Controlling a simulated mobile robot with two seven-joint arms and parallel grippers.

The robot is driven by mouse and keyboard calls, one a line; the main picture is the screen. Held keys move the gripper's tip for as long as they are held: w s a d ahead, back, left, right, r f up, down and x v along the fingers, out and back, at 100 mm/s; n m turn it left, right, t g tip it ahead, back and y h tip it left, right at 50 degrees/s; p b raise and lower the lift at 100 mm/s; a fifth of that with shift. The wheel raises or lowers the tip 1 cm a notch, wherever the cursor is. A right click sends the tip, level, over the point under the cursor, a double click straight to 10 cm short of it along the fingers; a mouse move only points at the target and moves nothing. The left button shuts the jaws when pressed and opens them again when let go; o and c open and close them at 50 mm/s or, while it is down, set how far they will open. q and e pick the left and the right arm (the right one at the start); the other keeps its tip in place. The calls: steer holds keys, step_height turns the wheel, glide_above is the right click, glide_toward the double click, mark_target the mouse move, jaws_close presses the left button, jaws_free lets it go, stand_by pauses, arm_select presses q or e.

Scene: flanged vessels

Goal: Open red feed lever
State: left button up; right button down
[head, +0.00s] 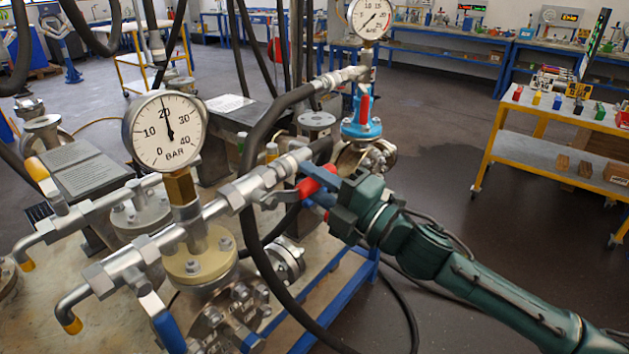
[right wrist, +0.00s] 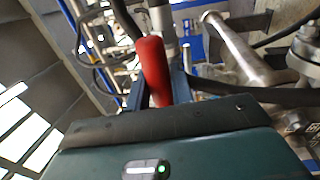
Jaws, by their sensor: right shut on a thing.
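The red feed lever (head: 318,178) sits on the silver pipe run, right of the large pressure gauge (head: 166,131). My right gripper (head: 311,190) reaches it from the right, its blue fingers on either side of the red grip. In the right wrist view the red lever (right wrist: 152,62) stands up between the two blue fingers (right wrist: 160,90), and its lower end is hidden by the gripper body. The gripper is shut on the lever. My left gripper is not in view.
A black hose (head: 256,225) loops close to the lever and gripper. Another red handle (head: 365,108) stands on a blue valve (head: 361,129) under a second gauge (head: 370,17). A blue-handled valve (head: 165,325) is at lower left. Open floor lies right of the skid.

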steer(key=c, duration=1.5)
jaws_free()
steer(key=shift+r, duration=0.15)
steer(key=shift+c, duration=0.2)
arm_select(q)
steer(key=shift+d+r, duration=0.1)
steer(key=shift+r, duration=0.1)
arm_select(e)
steer(key=shift+o, duration=1.4)
steer(key=shift+s+d+f, duration=0.2)
steer(key=shift+d, duration=0.05)
arm_select(q)
steer(key=b, duration=0.2)
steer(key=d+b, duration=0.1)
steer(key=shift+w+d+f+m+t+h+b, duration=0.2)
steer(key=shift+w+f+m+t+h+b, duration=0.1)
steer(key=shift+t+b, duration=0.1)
arm_select(e)
steer(key=v, duration=1.2)
steer(key=shift+s+d, duration=0.15)
steer(key=shift+d, duration=0.05)
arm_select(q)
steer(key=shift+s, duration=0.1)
